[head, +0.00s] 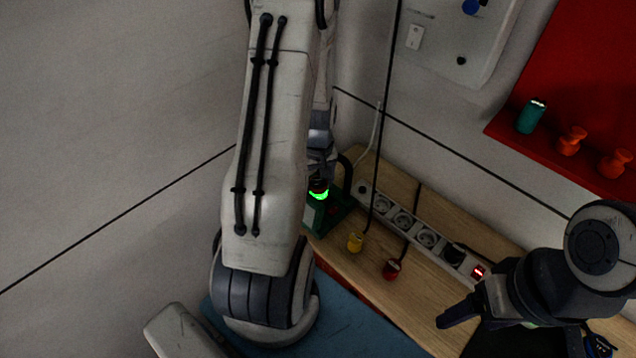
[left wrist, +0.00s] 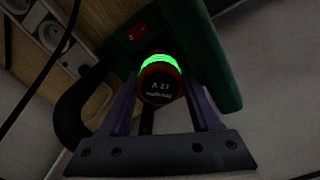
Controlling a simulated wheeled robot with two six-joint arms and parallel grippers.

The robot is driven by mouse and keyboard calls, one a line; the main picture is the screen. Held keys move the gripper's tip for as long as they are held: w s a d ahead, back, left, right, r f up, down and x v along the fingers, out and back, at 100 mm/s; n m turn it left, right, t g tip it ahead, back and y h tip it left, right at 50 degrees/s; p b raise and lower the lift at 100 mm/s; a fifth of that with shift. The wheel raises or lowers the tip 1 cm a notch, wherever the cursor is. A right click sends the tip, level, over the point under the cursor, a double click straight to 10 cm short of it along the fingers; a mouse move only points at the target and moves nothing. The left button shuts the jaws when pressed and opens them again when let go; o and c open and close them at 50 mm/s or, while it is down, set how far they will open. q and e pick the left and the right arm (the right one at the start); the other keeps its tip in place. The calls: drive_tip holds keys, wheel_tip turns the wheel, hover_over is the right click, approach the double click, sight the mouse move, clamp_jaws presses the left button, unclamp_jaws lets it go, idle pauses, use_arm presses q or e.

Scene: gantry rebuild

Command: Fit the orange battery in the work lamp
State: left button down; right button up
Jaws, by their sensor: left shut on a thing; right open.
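My left gripper (left wrist: 160,95) is shut on the orange battery (left wrist: 159,85). In the left wrist view its dark round end face with "12 V" print points at the camera, with a reddish rim and a bright green glowing ring behind. The battery meets the green work lamp (left wrist: 208,60); how deep it sits is hidden. In the head view the lamp (head: 337,212) stands on the bench, with the glowing ring (head: 319,195) above it, partly behind my left arm. My right gripper (head: 460,312) is open and empty at the lower right.
A power strip (head: 404,219) runs along the wooden bench (head: 420,296) by the wall. A yellow plug (head: 356,242) and a red plug (head: 393,269) hang on cords beside it. A red shelf (head: 545,145) holds a teal cylinder (head: 531,117) and two orange objects (head: 572,141).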

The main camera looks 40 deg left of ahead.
sight(318, 183)
use_arm(q)
drive_tip(key=shift+f+b, duration=0.3)
drive_tip(key=shift+f, duration=0.2)
drive_tip(key=shift+c, duration=1.9)
unclamp_jaws()
drive_tip(key=shift+r, duration=0.1)
wheel_tip(318, 183, up, 11)
drive_tip(key=p, duration=0.9)
